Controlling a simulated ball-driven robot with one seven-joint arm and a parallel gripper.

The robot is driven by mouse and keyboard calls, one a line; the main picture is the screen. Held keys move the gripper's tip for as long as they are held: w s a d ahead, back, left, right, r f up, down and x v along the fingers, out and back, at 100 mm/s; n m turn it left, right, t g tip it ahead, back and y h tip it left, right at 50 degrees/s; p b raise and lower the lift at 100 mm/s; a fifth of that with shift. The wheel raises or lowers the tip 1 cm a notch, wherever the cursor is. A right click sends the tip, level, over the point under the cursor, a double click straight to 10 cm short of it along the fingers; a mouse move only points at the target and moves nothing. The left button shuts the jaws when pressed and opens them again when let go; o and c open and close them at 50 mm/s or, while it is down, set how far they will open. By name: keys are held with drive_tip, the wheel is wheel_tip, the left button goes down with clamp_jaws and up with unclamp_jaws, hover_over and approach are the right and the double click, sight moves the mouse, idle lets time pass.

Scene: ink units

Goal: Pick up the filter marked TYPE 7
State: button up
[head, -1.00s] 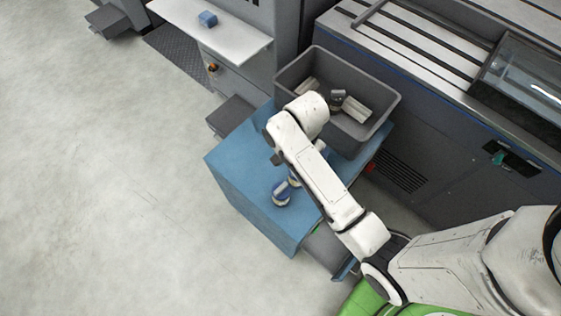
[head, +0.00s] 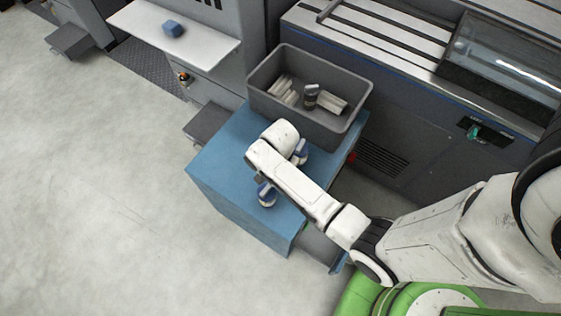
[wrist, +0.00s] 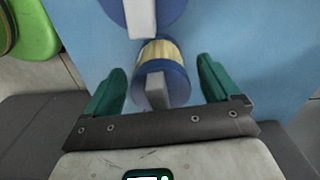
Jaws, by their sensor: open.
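My gripper (wrist: 161,70) is open, with teal fingers spread to either side of a filter in the wrist view. This filter (wrist: 155,52) has blue ends, a pale yellow pleated body and a grey tab. I cannot tell whether the fingers touch it; gaps show on both sides. Another blue filter with a pale tab (wrist: 141,18) lies just beyond, cut off by the top edge. In the head view, one blue and white filter (head: 267,194) stands left of my arm and another (head: 301,152) right of it. No TYPE marking is legible.
The filters stand on a blue cabinet top (head: 225,165). A grey bin (head: 262,98) with several pale and dark parts sits at its back. A white shelf (head: 200,40) holds a blue block (head: 173,29). Grey machines stand behind; the floor at left is clear.

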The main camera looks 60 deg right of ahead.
drive_tip(key=shift+c, duration=0.5)
drive_tip(key=c, duration=1)
drive_tip(key=shift+c, duration=0.3)
drive_tip(key=shift+r, duration=0.15)
